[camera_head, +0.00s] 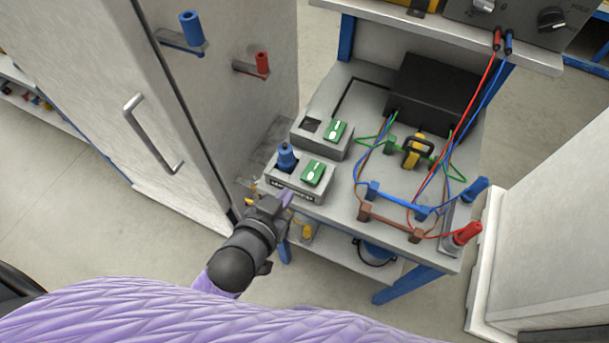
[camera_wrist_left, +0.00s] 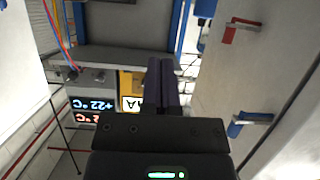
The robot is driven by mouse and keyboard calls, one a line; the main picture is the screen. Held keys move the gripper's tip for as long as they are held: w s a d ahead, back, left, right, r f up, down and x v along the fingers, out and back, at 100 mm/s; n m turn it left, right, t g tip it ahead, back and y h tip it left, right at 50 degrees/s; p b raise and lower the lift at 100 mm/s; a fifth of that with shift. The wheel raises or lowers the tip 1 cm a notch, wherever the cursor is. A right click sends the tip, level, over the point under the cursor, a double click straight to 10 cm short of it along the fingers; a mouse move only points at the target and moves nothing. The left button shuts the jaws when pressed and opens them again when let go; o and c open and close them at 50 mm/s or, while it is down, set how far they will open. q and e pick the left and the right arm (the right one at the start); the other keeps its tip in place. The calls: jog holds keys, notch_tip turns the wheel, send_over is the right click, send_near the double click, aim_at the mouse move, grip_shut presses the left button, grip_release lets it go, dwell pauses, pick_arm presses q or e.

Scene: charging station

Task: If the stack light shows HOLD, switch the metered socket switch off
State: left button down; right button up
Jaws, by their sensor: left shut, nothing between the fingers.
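The front socket box (camera_head: 283,193) has a dark readout on its front face, a blue plug (camera_head: 287,158) in it and a green rocker switch (camera_head: 313,173) on top. A second grey box (camera_head: 309,146) behind it has an empty socket and its own green switch (camera_head: 335,131). My left gripper (camera_head: 284,198) is shut and empty, close to the front box's near side; I cannot tell whether it touches. Its shut fingers also show in the left wrist view (camera_wrist_left: 164,84). I cannot make out a stack light in either view. My right gripper is out of view.
A bench (camera_head: 344,205) holds a black box (camera_head: 432,92), a yellow-black plug (camera_head: 417,150) and several coloured cables. A tall cabinet (camera_head: 110,80) with a handle stands left. The wrist view shows temperature displays (camera_wrist_left: 95,106) and a yellow sign (camera_wrist_left: 130,103).

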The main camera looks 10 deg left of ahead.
pick_arm(q)
jog(key=b, duration=0.4)
send_over(313, 172)
jog(key=s, duration=0.3)
jog(key=f, duration=0.2)
jog(key=a+f, duration=0.1)
jog(key=f, duration=0.1)
jog(key=shift+s+f, duration=0.2)
jog(key=shift+f, duration=0.1)
jog(key=shift+s+f+b, duration=0.15)
jog(key=shift+f+b, duration=0.05)
jog(key=shift+f, duration=0.45)
jog(key=shift+s+f+b, duration=0.15)
jog(key=shift+f+b, duration=0.05)
jog(key=shift+f, duration=0.75)
jog(key=shift+s, duration=0.1)
